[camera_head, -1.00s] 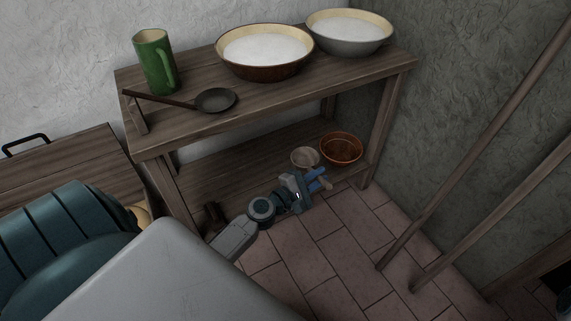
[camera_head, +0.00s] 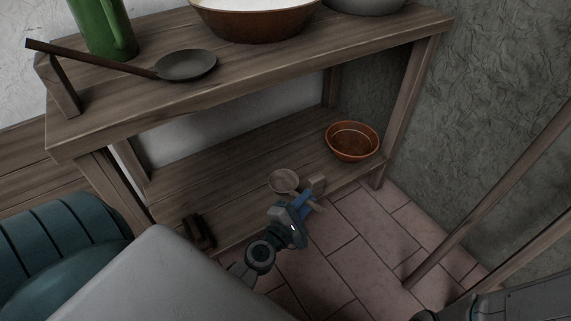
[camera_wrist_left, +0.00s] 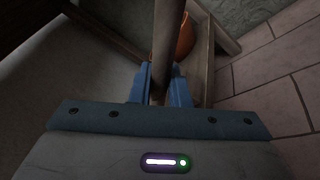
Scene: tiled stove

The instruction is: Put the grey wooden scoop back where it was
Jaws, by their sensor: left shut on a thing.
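The grey wooden scoop (camera_head: 284,180) shows its round bowl over the lower shelf of the wooden table (camera_head: 235,165). Its handle runs from the bowl towards the front edge. My left gripper (camera_head: 308,196) is shut on the handle at that edge. In the left wrist view the handle (camera_wrist_left: 165,45) stands between the blue fingers (camera_wrist_left: 162,90), and the bowl is out of sight. I cannot tell whether the bowl touches the shelf. My right gripper is not in view.
An orange-brown bowl (camera_head: 352,142) stands on the lower shelf, right of the scoop. A small dark wooden thing (camera_head: 199,231) is at the shelf's left front. The top holds a dark ladle (camera_head: 186,65), a green mug (camera_head: 103,28) and bowls. Poles (camera_head: 490,195) lean at right.

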